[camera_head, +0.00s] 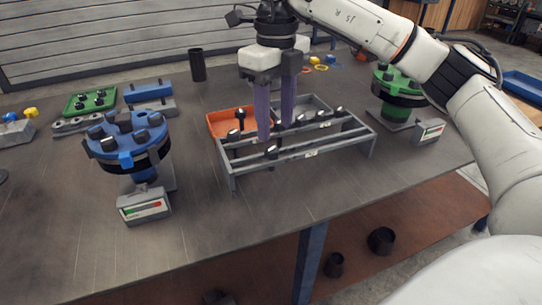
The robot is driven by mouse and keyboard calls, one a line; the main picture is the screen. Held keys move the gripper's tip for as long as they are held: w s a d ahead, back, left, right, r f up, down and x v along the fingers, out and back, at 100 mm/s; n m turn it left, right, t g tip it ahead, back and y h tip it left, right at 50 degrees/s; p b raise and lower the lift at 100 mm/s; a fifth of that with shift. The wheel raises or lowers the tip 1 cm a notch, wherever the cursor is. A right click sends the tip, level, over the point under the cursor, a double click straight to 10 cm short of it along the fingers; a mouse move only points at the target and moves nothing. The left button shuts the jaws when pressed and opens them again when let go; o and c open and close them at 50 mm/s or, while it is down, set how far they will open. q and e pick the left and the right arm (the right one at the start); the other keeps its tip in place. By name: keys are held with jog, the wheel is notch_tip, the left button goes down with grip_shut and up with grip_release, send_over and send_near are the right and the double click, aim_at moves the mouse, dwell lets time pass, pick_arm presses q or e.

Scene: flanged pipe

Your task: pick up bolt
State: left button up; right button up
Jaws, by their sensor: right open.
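Several dark bolts (271,152) lie along the grey metal rack (229,172) in the middle of the table. More bolt heads show farther right on the rack (339,112). Another dark bolt (240,114) shows at the orange tray. My right gripper (276,132) points down over the rack, with its two purple fingers apart. The fingertips are close to the bolts on the rack; whether they touch any is unclear. The fingers hide part of the rack behind them. My left gripper is out of view.
A blue flanged pipe (128,144) stands left of the rack, a green one (400,84) at right. The orange tray (220,123) and a grey tray (313,101) sit behind the rack. A black cylinder (197,65) stands behind. The front table area is clear.

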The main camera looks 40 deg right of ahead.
aim_at(272, 149)
jog(key=shift+w+a+f, duration=0.1)
jog(key=shift+f, duration=1.4)
jog(key=shift+w+a+f, duration=0.1)
jog(key=shift+f, duration=1.4)
jog(key=shift+r, duration=0.1)
grip_shut()
